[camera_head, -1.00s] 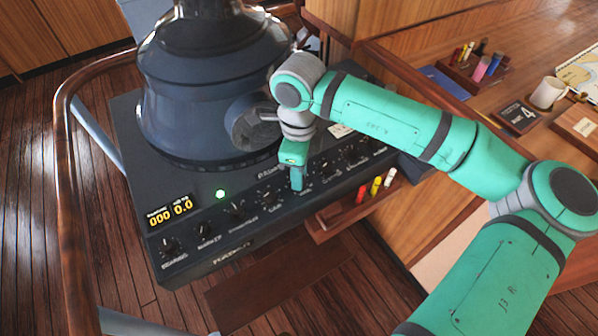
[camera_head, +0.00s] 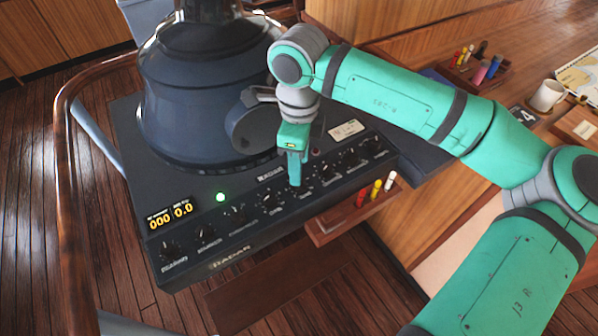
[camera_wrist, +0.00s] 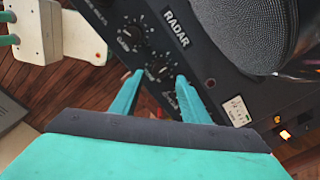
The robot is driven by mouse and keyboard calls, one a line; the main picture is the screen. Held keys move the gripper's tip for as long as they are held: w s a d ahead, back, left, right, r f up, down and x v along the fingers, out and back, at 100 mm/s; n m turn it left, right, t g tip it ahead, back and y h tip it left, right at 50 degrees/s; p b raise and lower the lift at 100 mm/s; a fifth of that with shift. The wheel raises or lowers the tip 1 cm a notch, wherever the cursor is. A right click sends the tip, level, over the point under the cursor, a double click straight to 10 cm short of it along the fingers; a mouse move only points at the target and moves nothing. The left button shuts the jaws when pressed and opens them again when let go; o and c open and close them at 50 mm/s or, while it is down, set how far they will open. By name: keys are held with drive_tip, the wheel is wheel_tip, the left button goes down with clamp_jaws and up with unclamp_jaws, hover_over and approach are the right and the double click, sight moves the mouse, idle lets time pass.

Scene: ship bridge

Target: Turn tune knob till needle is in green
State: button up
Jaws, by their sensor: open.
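The black radar panel (camera_head: 225,245) carries a row of dark knobs along its sloping front. My gripper (camera_head: 295,182) points down at the middle of this row. In the wrist view, my open gripper (camera_wrist: 159,76) has one finger on each side of a dark knob (camera_wrist: 158,70); contact cannot be told. I cannot read this knob's label clearly enough to confirm it is the tune knob. A small white-faced meter (camera_head: 346,130) sits behind the knobs, and it also shows in the wrist view (camera_wrist: 236,110). Its needle position is too small to read.
Neighbouring knobs (camera_head: 268,198) stand close on both sides. A green lamp (camera_head: 221,197) and yellow digits (camera_head: 170,214) are lit at left. The big dark radar housing (camera_head: 205,90) rises just behind. A wooden rack (camera_head: 345,217) with coloured markers juts out below the panel.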

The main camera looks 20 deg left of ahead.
wheel_tip(320, 180, up, 6)
drive_tip(key=shift+f, duration=0.1)
drive_tip(key=shift+a, duration=0.1)
idle(0.5)
